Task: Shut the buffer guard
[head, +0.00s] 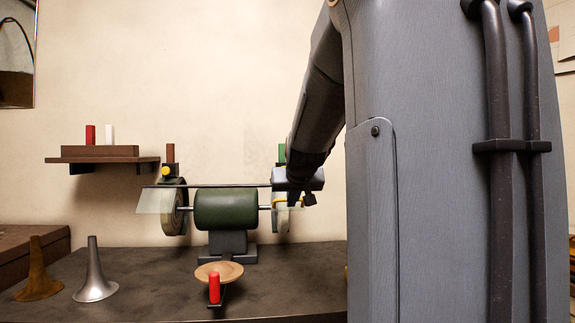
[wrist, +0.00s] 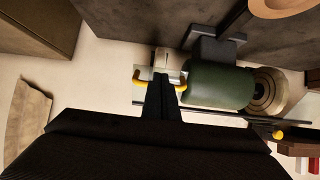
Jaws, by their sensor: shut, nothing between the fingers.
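The buffer has a dark green motor (head: 226,210) on a grey foot, with a pale wheel (head: 173,207) at its left end and another at its right, partly hidden by my arm. A clear guard pane (head: 152,201) shows below a long dark bar. A yellow handle (head: 289,202) is at the right end; in the wrist view the yellow handle (wrist: 137,83) shows on both sides of my fingers. My gripper (head: 303,199) is shut and empty at this handle. Its dark fingers (wrist: 161,78) cover the handle's middle; I cannot tell whether they touch.
A wooden disc (head: 219,272) with a red handle (head: 214,288) stands in front of the motor. A brown horn bell (head: 40,272) and a silver one (head: 96,272) stand at left. A shelf (head: 110,160) with small blocks is on the wall.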

